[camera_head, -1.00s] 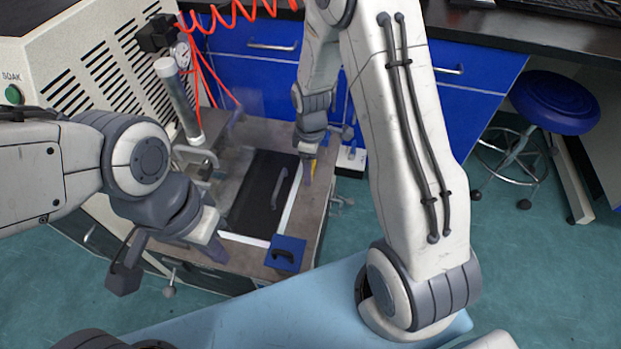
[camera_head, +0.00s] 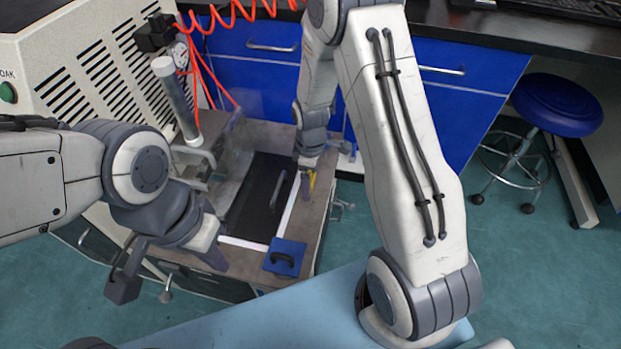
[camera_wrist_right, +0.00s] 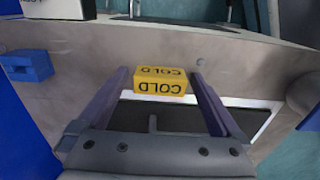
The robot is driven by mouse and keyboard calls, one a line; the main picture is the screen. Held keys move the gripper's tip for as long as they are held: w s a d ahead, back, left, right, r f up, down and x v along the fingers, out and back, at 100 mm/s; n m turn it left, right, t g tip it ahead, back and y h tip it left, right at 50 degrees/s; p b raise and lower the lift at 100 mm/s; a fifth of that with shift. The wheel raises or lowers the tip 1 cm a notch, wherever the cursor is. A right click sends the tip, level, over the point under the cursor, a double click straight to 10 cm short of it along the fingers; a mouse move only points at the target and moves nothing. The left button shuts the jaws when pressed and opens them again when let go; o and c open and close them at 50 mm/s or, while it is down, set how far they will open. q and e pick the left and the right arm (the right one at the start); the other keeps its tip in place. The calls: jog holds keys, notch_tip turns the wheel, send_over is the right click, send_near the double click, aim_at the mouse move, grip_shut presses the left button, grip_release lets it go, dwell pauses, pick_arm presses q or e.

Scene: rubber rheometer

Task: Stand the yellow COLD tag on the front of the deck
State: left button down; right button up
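The yellow COLD tag (camera_wrist_right: 160,81) shows in the right wrist view with its lettering upside down on two faces. It is on the grey-brown deck (camera_head: 322,188), beside the pale edge of a black panel. In the head view only a small bit of the tag (camera_head: 312,181) shows beside my right fingers. My right gripper (camera_wrist_right: 160,76) is open, with one finger on each side of the tag. Gaps show between tag and fingers. My left gripper (camera_head: 168,268) is open and empty, near the deck's left front corner.
A black panel (camera_head: 255,200) with a handle lies on the deck, edged by white strips. A blue block (camera_head: 285,257) with a dark handle sits at the deck's near edge. A metal cylinder (camera_head: 178,100) and a clear guard stand at the back left. A blue stool (camera_head: 556,105) stands right.

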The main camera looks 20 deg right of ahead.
notch_tip(320, 180, up, 12)
jog(key=p, duration=0.5)
jog(key=s+a+r+m, duration=0.1)
jog(key=s+a+r, duration=0.6)
jog(key=a+r, duration=0.15)
jog(key=s+a+r+m, duration=0.1)
jog(key=s+a+r, duration=0.1)
jog(key=s, duration=0.6)
jog(key=s+a+r+m+y, duration=0.1)
jog(key=s+a+r+m, duration=0.1)
jog(key=s, duration=0.6)
jog(key=shift+s+a+r, duration=0.4)
jog(key=shift+a+r, duration=0.2)
jog(key=shift+a, duration=0.2)
notch_tip(320, 180, up, 29)
jog(key=p, duration=2.8)
jog(key=shift+p, duration=0.3)
jog(key=shift+f, duration=0.1)
